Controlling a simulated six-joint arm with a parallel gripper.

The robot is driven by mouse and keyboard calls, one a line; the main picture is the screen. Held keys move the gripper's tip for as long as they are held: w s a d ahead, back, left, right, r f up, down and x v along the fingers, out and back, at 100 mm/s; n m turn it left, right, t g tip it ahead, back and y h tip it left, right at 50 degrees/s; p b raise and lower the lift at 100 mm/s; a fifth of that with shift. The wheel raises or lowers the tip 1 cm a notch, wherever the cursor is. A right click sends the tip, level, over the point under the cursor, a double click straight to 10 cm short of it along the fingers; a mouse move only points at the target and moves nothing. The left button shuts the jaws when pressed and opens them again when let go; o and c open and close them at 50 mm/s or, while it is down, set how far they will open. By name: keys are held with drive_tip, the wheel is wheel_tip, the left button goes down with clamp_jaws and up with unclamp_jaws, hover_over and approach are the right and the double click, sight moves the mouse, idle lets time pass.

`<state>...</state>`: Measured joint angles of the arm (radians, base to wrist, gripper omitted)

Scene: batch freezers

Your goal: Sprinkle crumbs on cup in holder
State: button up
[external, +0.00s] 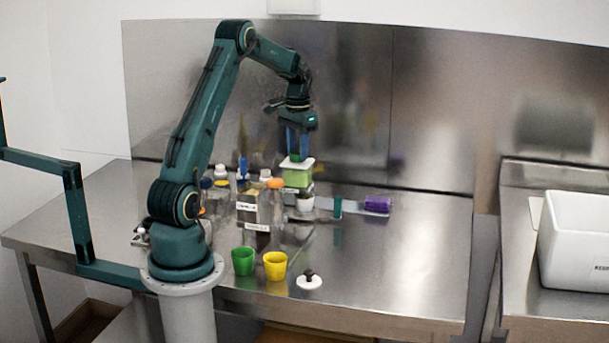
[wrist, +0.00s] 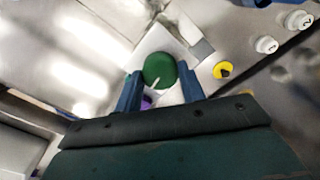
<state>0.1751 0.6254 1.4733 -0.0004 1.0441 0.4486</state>
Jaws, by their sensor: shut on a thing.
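My gripper (external: 298,150) points straight down with its blue fingers at the top of a green container (external: 297,178) with a flat white top. A small white cup (external: 305,203) stands directly below the container in the external view. I cannot tell whether the two touch. The cup's holder is not clear, and no crumbs can be made out.
Several bottles stand left of the container, including one with an orange cap (external: 276,183). A green cup (external: 243,262), a yellow cup (external: 275,266) and a white lid with a dark knob (external: 309,280) are in front. A purple object (external: 377,204) lies right; the table beyond is clear.

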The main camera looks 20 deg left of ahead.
sight(297, 151)
drive_tip(key=shift+w+r+m, duration=0.1)
drive_tip(key=shift+m, duration=0.7)
drive_tip(key=o, duration=1)
drive_tip(key=shift+c, duration=0.2)
wheel_tip(297, 151, up, 14)
idle(0.3)
